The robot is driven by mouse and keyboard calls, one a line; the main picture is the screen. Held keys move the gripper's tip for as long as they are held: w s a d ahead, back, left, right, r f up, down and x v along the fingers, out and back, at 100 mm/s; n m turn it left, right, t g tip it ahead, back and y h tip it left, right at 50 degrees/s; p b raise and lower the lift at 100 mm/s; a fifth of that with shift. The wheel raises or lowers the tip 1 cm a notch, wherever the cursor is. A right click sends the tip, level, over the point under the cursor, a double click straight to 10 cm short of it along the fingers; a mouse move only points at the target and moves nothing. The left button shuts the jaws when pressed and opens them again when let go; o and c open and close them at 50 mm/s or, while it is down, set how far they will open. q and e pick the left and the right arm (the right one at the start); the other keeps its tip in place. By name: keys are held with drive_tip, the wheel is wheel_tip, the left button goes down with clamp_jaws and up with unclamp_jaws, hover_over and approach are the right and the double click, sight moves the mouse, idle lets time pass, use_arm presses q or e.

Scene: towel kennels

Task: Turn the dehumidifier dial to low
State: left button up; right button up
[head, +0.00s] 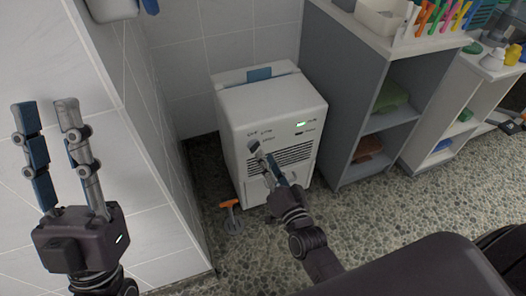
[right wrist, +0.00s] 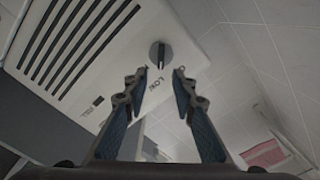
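The dehumidifier (head: 270,130) is a white box standing on the floor against the tiled wall, with a dark slatted grille and a small green light on its front. In the right wrist view its dial (right wrist: 158,55) is a small dark round knob with a pointer, and the word LOW is printed beside it. My left gripper (head: 50,105) is raised, open and empty at the left.
A grey shelf unit (head: 345,90) stands close to the dehumidifier's right, with a green towel (head: 391,97) and a brown one (head: 367,148) inside. An orange-handled tool (head: 230,204) is on the floor at its left. A tiled wall (head: 150,150) stands at the left. Pebbled floor lies in front.

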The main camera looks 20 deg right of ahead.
drive_tip(key=s, duration=0.7)
drive_tip(key=shift+s, duration=0.3)
drive_tip(key=shift+d, duration=0.1)
